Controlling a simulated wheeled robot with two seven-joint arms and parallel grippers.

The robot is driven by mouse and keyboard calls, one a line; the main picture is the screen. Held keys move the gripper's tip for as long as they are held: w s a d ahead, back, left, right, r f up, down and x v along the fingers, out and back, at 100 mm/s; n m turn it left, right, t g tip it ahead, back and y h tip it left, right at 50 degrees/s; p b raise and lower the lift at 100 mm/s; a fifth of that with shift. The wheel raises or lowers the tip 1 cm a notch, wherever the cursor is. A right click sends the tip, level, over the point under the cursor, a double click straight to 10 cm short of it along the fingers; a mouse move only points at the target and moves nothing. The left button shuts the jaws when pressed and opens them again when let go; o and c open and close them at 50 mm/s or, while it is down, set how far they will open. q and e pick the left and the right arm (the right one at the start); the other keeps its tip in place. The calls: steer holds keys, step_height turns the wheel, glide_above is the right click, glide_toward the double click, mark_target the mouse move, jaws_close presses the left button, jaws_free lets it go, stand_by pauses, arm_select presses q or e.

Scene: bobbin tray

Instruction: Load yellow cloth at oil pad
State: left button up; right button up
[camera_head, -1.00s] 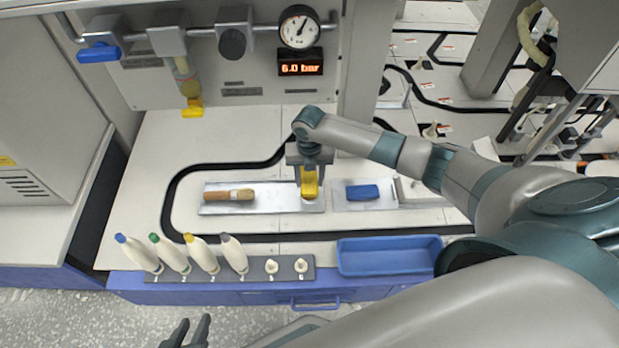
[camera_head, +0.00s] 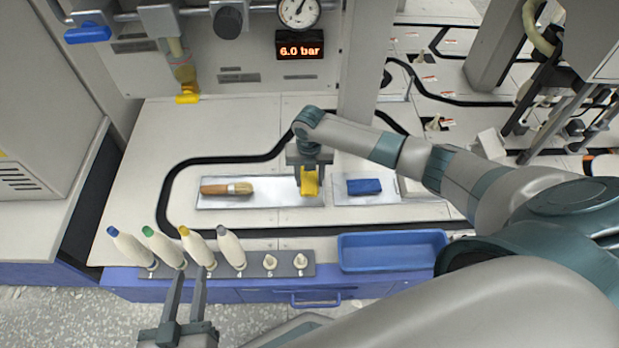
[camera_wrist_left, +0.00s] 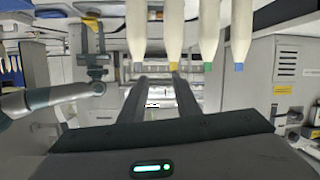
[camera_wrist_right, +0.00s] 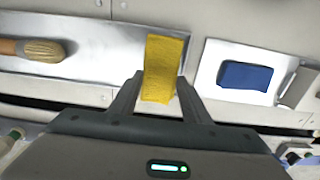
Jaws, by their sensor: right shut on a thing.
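The yellow cloth (camera_head: 310,183) is in my right gripper (camera_head: 309,170), over the right end of the long metal plate (camera_head: 280,193). In the right wrist view the cloth (camera_wrist_right: 162,68) stands between the two fingers; I cannot tell whether its lower end touches the plate. A wooden brush (camera_head: 227,188) lies on the left part of that plate. A blue cloth or block (camera_head: 364,186) lies on a smaller plate (camera_head: 391,195) to the right. I cannot tell which surface is the oil pad. My left gripper (camera_head: 189,275) is open and empty, close in front of the bottles.
Several white bottles with coloured tips (camera_head: 193,247) lean in a dark rack (camera_head: 255,265) at the front edge. A blue tray (camera_head: 392,252) stands right of it. A gauge (camera_head: 299,10) and pipes are on the back panel. The bench left of the plates is clear.

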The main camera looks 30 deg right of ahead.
steer(key=shift+f+b, duration=0.35)
steer(key=shift+f, duration=0.1)
arm_select(q)
steer(key=shift+w+d+r+t+h, duration=0.1)
steer(key=shift+d+r+t+h, duration=0.1)
steer(key=shift+r+t, duration=0.45)
steer(key=shift+w+d+r+t+h, duration=0.1)
steer(key=shift+d+r+t+h, duration=0.15)
steer(key=shift+r, duration=0.65)
steer(key=shift+w+d+r+t+h, duration=0.15)
steer(key=shift+r+t, duration=0.35)
steer(key=shift+r, duration=0.3)
arm_select(e)
steer(key=shift+f, duration=0.25)
arm_select(q)
steer(key=shift+f+b, duration=0.25)
steer(key=shift+b, duration=0.25)
arm_select(e)
steer(key=shift+f, duration=0.5)
arm_select(q)
steer(key=shift+r+p, duration=0.3)
arm_select(e)
steer(key=shift+f, duration=0.1)
arm_select(q)
steer(key=shift+s+f, duration=0.1)
steer(key=shift+f, duration=0.05)
